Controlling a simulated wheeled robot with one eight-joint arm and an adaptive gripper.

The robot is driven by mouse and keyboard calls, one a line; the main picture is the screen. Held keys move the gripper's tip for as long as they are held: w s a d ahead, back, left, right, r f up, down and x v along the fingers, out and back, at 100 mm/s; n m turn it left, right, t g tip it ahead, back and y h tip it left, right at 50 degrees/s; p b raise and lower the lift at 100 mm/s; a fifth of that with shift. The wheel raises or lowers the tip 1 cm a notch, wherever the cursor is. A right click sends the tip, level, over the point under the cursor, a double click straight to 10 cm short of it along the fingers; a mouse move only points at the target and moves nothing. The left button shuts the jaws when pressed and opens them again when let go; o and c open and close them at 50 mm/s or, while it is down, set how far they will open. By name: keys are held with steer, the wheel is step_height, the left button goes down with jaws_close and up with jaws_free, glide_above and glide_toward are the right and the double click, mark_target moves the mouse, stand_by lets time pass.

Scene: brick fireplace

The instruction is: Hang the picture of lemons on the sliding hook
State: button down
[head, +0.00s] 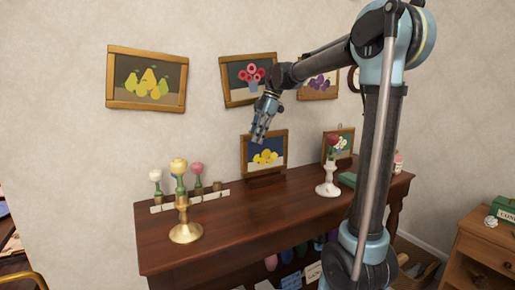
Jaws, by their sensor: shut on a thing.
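The picture of lemons (265,157), yellow fruit on a dark blue and white ground in a brown wooden frame, is upright at the back of the dark table, near the wall. My gripper (259,138) points down at the top edge of this frame, left of its middle, and is shut on it. The fingertips are small here and partly merge with the frame. Whether the frame's bottom touches the table is hard to tell. I cannot make out a sliding hook in this view.
Pictures of pears (147,80), red flowers (249,78) and purple fruit (318,86) hang above. A small picture (338,144) stands right of the lemons. A brass candlestick (185,232) and a white one (328,188) hold flowers on the table (270,215). Its front middle is clear.

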steer(key=shift+f, duration=1.9)
steer(key=c, duration=1.5)
jaws_free()
steer(key=shift+c, duration=0.2)
steer(key=s+v, duration=0.1)
steer(key=v, duration=1.6)
steer(key=s+d+f+m+t+h, duration=0.2)
steer(key=s+d+f+m+t, duration=0.1)
steer(key=s+d+f+m, duration=1.3)
steer(key=s+f+m, duration=0.1)
steer(key=f, duration=0.4)
steer(key=s+d+f+m+t+h, duration=0.1)
steer(key=s+d+f+m, duration=0.2)
steer(key=s+f, duration=0.4)
steer(key=s+d+f+m, duration=0.4)
steer(key=s+f, duration=0.2)
steer(key=f, duration=0.3)
steer(key=shift+m+t+h, duration=0.3)
steer(key=shift+t+h, duration=0.1)
